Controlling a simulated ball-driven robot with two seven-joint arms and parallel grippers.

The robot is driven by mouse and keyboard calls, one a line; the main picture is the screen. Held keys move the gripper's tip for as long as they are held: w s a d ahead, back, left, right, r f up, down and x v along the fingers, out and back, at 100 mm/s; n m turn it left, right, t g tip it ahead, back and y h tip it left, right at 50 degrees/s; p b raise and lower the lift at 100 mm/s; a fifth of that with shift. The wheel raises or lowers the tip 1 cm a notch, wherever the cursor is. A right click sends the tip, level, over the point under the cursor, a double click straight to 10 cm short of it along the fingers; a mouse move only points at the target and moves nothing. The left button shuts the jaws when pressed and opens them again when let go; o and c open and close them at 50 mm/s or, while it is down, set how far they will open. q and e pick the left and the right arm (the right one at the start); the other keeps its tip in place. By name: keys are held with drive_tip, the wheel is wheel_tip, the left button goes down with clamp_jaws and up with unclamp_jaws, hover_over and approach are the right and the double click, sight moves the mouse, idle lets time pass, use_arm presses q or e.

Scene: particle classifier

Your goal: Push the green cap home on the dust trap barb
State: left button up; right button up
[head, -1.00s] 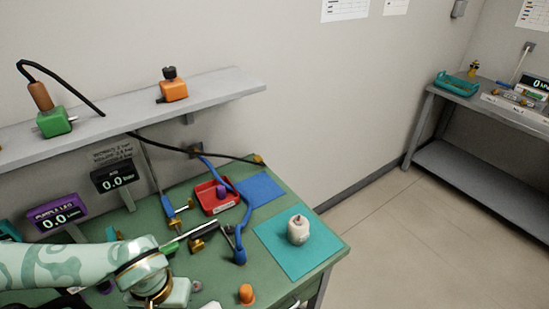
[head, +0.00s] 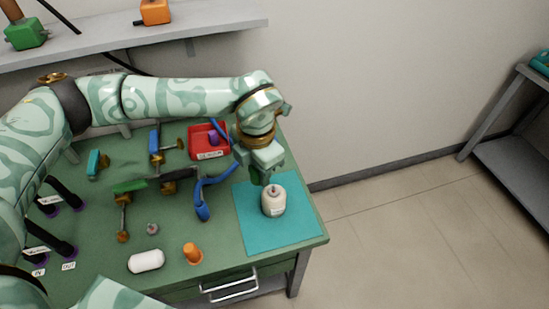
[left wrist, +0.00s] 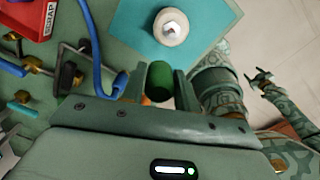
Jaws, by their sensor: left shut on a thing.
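My left gripper (head: 258,172) is shut on the green cap (left wrist: 160,82), which shows between its two fingers in the left wrist view. In the head view the cap (head: 257,177) is mostly hidden by the gripper. The dust trap (head: 273,203) is a cream bottle standing upright on the teal mat; its barb (head: 273,188) is at the top. The cap is beside the trap, apart from it in the left wrist view, where the trap (left wrist: 171,28) is beyond the fingertips. My right gripper (left wrist: 257,79) shows small at the right of that view, its fingers spread and empty.
The teal mat (head: 252,232) is otherwise bare. A blue hose (head: 203,200) and brass-fitted parts lie left of it. A red tray (head: 208,141) stands behind. An orange stopper (head: 192,253) and a white capsule (head: 146,261) are near the front.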

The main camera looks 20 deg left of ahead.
use_arm(q)
drive_tip(key=n, duration=0.3)
drive_tip(key=w+d+r+n+b, duration=0.1)
drive_tip(key=n, duration=0.1)
drive_tip(key=w+d+n, duration=0.1)
drive_tip(key=n, duration=0.2)
drive_tip(key=shift+w+d+r+n, duration=0.1)
drive_tip(key=shift+w+r+n, duration=0.15)
drive_tip(key=shift+r+n, duration=0.1)
drive_tip(key=shift+w+d+r+n, duration=0.1)
drive_tip(key=shift+r+n, duration=0.1)
drive_tip(key=shift+n, duration=0.45)
drive_tip(key=shift+w+d+r+n, duration=0.1)
drive_tip(key=shift+r+n, duration=0.1)
drive_tip(key=shift+n, duration=0.4)
use_arm(e)
drive_tip(key=shift+s+d+f, duration=0.1)
drive_tip(key=shift+d+f, duration=0.1)
drive_tip(key=shift+f, duration=0.3)
drive_tip(key=shift+d+f, duration=0.2)
drive_tip(key=shift+f, duration=0.3)
drive_tip(key=shift+r, duration=0.1)
use_arm(q)
drive_tip(key=shift+n, duration=0.3)
drive_tip(key=shift+f+b, duration=1.3)
drive_tip(key=shift+f, duration=1.55)
use_arm(e)
drive_tip(key=shift+s+f, duration=0.25)
drive_tip(key=shift+f, duration=0.9)
